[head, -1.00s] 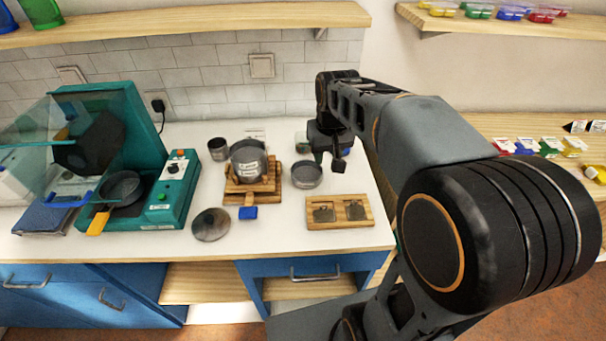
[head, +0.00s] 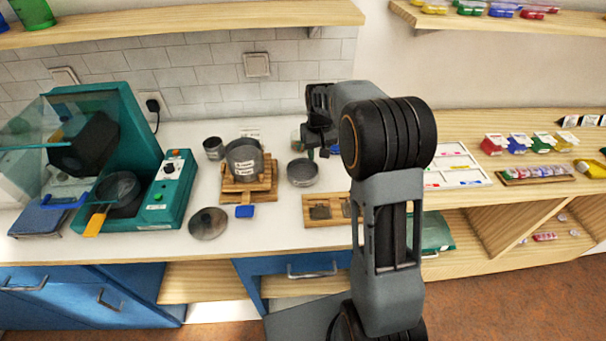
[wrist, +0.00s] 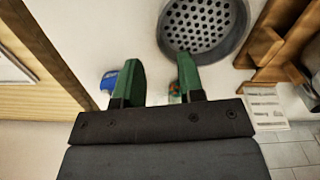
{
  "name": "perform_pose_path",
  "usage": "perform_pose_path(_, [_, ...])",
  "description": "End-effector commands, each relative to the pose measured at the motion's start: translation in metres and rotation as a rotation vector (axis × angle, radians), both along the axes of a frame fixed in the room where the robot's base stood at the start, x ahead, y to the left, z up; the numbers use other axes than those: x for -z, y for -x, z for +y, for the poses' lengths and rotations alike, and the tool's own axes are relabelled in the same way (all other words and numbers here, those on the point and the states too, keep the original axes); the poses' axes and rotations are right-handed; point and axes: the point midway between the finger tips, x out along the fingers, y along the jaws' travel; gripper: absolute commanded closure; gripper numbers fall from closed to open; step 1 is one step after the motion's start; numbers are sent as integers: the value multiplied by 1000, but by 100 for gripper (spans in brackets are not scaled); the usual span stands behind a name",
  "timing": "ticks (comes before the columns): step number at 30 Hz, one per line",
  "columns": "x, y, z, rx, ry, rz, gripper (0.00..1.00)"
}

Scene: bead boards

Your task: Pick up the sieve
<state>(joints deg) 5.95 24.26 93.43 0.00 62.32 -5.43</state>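The sieve (head: 302,172) is a round, grey metal pan standing on the white counter, right of the wooden stand. In the wrist view the sieve (wrist: 201,22) shows its perforated bottom at the top, partly cut off by the frame edge. My gripper (wrist: 158,60) is open, its two green fingers apart with nothing between them. The right finger's tip overlaps the sieve's near rim in the wrist view; I cannot tell whether they touch. In the head view my gripper (head: 320,150) is small and dark, just behind and right of the sieve.
A wooden stand (head: 262,192) carrying a grey pot (head: 244,157) is close left of the sieve. A wooden tray (head: 318,221) with metal pieces lies in front, partly hidden by my arm. A round grey lid (head: 208,223) lies front left. A blue object (wrist: 108,82) is beside my left finger.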

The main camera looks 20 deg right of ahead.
Motion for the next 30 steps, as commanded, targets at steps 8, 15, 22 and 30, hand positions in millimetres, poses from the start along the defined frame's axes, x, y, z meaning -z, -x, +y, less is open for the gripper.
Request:
perform_pose_path(8, [18, 2, 0, 0, 0, 4, 64])
perform_pose_path(15, [49, 4, 0, 0, 0, 2, 64])
perform_pose_path(22, [59, 4, 0, 0, 0, 0, 64])
perform_pose_path(30, [59, 4, 0, 0, 0, 0, 74])
